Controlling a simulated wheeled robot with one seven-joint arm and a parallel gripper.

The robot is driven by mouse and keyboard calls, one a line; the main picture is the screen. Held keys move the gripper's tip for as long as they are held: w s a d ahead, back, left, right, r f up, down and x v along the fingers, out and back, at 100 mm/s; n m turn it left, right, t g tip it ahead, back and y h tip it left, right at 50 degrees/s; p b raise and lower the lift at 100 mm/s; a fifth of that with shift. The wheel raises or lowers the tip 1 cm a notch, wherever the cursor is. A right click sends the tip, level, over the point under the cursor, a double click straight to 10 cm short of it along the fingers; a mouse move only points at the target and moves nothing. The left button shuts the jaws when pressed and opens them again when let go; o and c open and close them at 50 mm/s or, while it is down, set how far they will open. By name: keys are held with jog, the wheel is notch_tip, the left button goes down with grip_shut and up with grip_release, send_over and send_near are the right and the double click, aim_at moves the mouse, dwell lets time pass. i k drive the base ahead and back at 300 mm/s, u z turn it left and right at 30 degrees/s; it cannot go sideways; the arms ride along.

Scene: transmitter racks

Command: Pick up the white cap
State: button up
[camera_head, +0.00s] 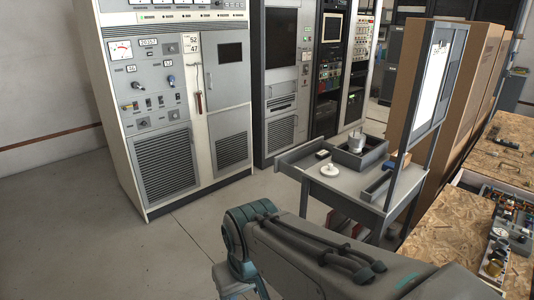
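A small white round object (330,170) with a raised middle, which looks like the white cap, lies on the grey table (347,184). It sits in front of a grey open box (359,153) and right of a table end panel. A white cylindrical item (355,141) stands in that box. My arm comes in from the bottom right and bends at a teal and grey joint at bottom centre. My gripper is not visible, so its position and opening cannot be seen.
A small dark item (322,154) lies behind the white object. A grey-framed panel with a white sheet (437,70) rises at the table's right. Grey rack cabinets (172,90) stand at left and behind. Wooden benches (450,227) fill the right. The floor (100,215) at left is clear.

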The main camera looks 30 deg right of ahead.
aim_at(329, 171)
jog(key=i, duration=2.6)
jog(key=z, duration=3.4)
jog(key=i, duration=0.9)
jog(key=u, duration=0.35)
